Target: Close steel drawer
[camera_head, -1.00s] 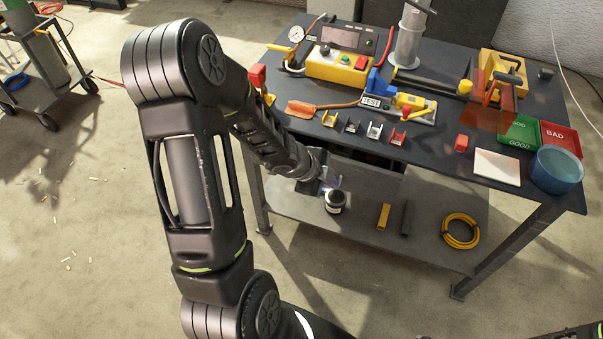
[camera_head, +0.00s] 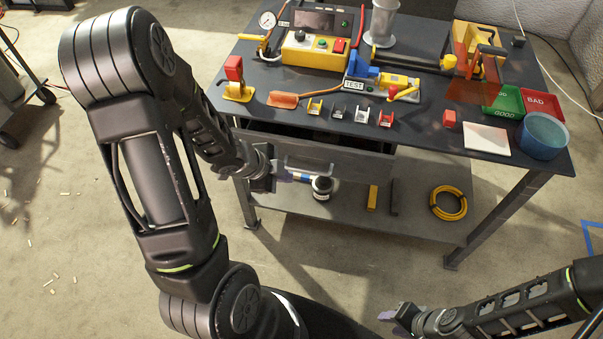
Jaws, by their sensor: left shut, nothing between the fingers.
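The grey steel drawer (camera_head: 350,158) is under the left part of the dark workbench top. It stands partly open, with a dark gap between its front panel and the bench edge. A pale bar handle (camera_head: 308,165) is on its front. My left gripper (camera_head: 287,177) is shut and empty, just in front of the drawer's left part and close to the handle; I cannot tell whether it touches. My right gripper (camera_head: 390,312) is low at the bottom right, far from the drawer; its jaw opening is unclear.
The workbench (camera_head: 425,133) carries test devices, small coloured clips, red and green trays and a blue tub (camera_head: 544,135). The lower shelf (camera_head: 410,222) holds a dark jar (camera_head: 322,188), a yellow bar and a yellow coil (camera_head: 449,203). The floor in front is clear.

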